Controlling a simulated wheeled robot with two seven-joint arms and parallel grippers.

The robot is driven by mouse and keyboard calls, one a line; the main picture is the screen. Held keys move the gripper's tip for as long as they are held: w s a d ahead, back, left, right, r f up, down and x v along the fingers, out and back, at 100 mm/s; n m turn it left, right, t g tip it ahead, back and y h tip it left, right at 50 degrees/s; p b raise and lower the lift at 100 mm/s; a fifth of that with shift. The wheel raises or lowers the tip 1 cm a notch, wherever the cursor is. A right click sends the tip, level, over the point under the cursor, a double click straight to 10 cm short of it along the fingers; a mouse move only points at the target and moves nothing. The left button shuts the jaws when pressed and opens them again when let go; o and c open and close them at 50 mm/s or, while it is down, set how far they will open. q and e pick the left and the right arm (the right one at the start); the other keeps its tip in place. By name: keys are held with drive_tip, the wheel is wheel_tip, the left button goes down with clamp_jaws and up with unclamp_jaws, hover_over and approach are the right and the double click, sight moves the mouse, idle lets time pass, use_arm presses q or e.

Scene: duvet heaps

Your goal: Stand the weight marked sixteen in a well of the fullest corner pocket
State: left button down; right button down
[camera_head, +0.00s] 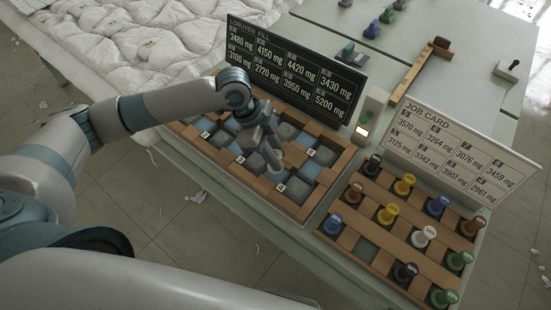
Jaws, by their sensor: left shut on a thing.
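My left gripper (270,158) is shut over the wooden pocket tray (308,212), fingers pointing down among its grey and pale-blue wells. It holds a weight, mostly hidden by the fingers; its marking cannot be read. The fill board (296,70) behind the tray lists milligram values, 5200 the largest. Small number tags (281,188) mark parts of the tray. One rack well (368,250) is empty. My right gripper is out of view.
A job card (462,152) stands behind the rack. A small device with a lit display (363,130) stands between the boards. A wooden bar (413,79) and several small weights lie on the far table. A white quilt (140,45) lies at upper left.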

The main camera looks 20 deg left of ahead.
use_arm(q)
wheel_tip(320, 180, down, 2)
drive_tip(key=shift+p, duration=0.35)
drive_tip(key=shift+f, duration=0.3)
drive_tip(key=shift+f, duration=0.15)
drive_tip(key=c, duration=1.4)
unclamp_jaws()
drive_tip(key=shift+c, duration=0.2)
drive_tip(key=b+v, duration=0.3)
drive_tip(key=v, duration=0.9)
